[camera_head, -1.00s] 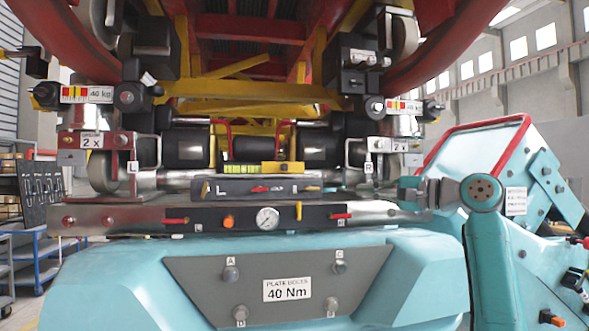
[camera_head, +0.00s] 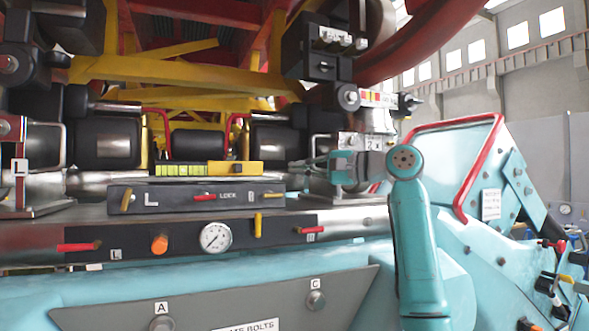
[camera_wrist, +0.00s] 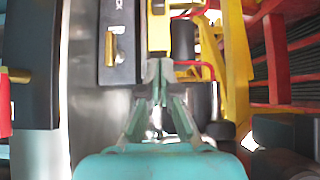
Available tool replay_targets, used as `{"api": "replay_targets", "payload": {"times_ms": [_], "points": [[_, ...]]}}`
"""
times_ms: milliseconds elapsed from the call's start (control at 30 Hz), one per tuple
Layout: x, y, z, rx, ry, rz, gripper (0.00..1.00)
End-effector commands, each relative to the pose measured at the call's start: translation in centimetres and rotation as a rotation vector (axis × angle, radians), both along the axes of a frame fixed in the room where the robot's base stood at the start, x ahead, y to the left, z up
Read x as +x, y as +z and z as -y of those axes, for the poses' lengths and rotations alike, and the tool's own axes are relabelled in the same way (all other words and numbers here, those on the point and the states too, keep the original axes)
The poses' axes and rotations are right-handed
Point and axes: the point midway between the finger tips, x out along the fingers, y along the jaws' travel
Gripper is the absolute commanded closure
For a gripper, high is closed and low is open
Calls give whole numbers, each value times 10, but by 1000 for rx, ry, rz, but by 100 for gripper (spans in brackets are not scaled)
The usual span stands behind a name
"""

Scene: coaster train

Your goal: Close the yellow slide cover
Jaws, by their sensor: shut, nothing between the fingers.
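The yellow slide cover (camera_head: 235,168) sits at the right end of a green-yellow level vial (camera_head: 190,169), which shows uncovered to its left. A small dark knob or notch is on the cover. In the wrist view the yellow cover (camera_wrist: 158,32) lies just beyond the fingertips. My gripper (camera_head: 293,166) is shut and empty, to the right of the cover at about its height. In the wrist view my gripper's fingertips (camera_wrist: 157,72) point at the cover's near end. A small gap seems to show; contact cannot be told.
A dark LOCK bar (camera_head: 170,198) with red and brass levers lies below the vial. Below it are a pressure gauge (camera_head: 216,237) and an orange knob (camera_head: 160,244). Red hoops (camera_head: 229,133) and black rollers stand behind.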

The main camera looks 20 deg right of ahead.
Motion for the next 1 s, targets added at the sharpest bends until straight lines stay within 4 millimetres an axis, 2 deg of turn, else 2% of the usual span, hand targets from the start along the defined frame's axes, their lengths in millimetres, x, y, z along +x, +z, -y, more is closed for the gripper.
{"api": "replay_targets", "payload": {"times_ms": [400,533,700,1000], "points": [[54,0,-57,0,3,-1,100],[52,0,-75,-1,2,1,100],[52,0,-89,-1,1,1,100],[52,0,-92,-1,0,1,100]]}}
